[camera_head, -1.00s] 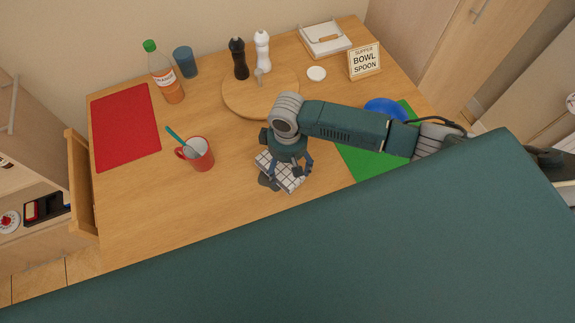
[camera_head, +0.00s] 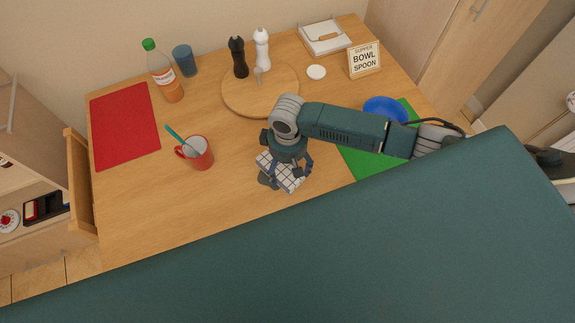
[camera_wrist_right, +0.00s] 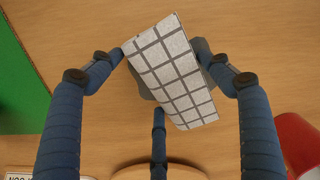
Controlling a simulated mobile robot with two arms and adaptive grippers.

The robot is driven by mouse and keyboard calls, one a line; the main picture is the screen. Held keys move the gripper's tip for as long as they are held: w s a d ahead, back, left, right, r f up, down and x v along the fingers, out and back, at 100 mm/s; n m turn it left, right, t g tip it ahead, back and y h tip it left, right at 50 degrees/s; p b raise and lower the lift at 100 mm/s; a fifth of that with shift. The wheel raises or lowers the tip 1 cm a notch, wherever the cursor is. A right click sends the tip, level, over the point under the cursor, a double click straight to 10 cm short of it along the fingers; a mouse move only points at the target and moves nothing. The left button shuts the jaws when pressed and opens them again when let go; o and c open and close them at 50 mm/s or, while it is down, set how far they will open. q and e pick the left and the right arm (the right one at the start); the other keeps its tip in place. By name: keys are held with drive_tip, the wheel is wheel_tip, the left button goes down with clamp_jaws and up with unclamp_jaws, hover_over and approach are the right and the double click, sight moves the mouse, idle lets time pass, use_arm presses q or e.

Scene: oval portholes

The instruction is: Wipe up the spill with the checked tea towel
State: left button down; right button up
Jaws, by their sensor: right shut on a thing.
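The checked tea towel (camera_head: 289,183), white with dark grid lines, is a folded pad at the table's front middle, under my right gripper (camera_head: 283,172). In the right wrist view the towel (camera_wrist_right: 175,75) lies between the fingers of my right gripper (camera_wrist_right: 160,65), which is shut on it. A dark grey patch (camera_wrist_right: 143,86) shows beside and behind the towel; I cannot tell if it is the spill, shadow or the towel's underside. No other spill shows on the bare wood. I cannot tell whether the towel touches the table. My left gripper is not in view.
A red mug (camera_head: 199,155) with a teal spoon stands left of the gripper. Behind are a round board (camera_head: 245,105) with two mills, a bottle (camera_head: 165,75) and a blue cup (camera_head: 186,61). A green mat (camera_head: 362,166) with a blue bowl (camera_head: 385,106) lies right, partly behind my arm.

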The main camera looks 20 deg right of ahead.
drive_tip(key=shift+s+d+r+p, duration=0.1)
drive_tip(key=shift+s+d+p, duration=0.05)
drive_tip(key=shift+d+p, duration=0.3)
drive_tip(key=shift+s+d+r+p, duration=0.1)
drive_tip(key=shift+s+d+p, duration=0.1)
drive_tip(key=shift+d, duration=0.3)
drive_tip(key=shift+s+d+f+p, duration=0.1)
drive_tip(key=shift+s+d+p, duration=0.15)
drive_tip(key=shift+d, duration=0.45)
drive_tip(key=shift+s+d+f+p, duration=0.15)
drive_tip(key=shift+d+p, duration=0.15)
drive_tip(key=shift+d, duration=0.4)
drive_tip(key=shift+w+a+f, duration=0.1)
drive_tip(key=shift+w+a, duration=0.1)
drive_tip(key=shift+a, duration=0.7)
drive_tip(key=shift+w+a+r, duration=0.1)
drive_tip(key=shift+w+a, duration=0.15)
drive_tip(key=shift+a, duration=0.65)
drive_tip(key=shift+w+a+f, duration=0.1)
drive_tip(key=shift+w+a, duration=0.1)
drive_tip(key=shift+a, duration=0.7)
drive_tip(key=shift+w+a, duration=0.25)
drive_tip(key=shift+a, duration=0.5)
drive_tip(key=shift+w+a, duration=0.25)
drive_tip(key=shift+a, duration=0.45)
drive_tip(key=shift+w+a, duration=0.25)
drive_tip(key=shift+a, duration=0.5)
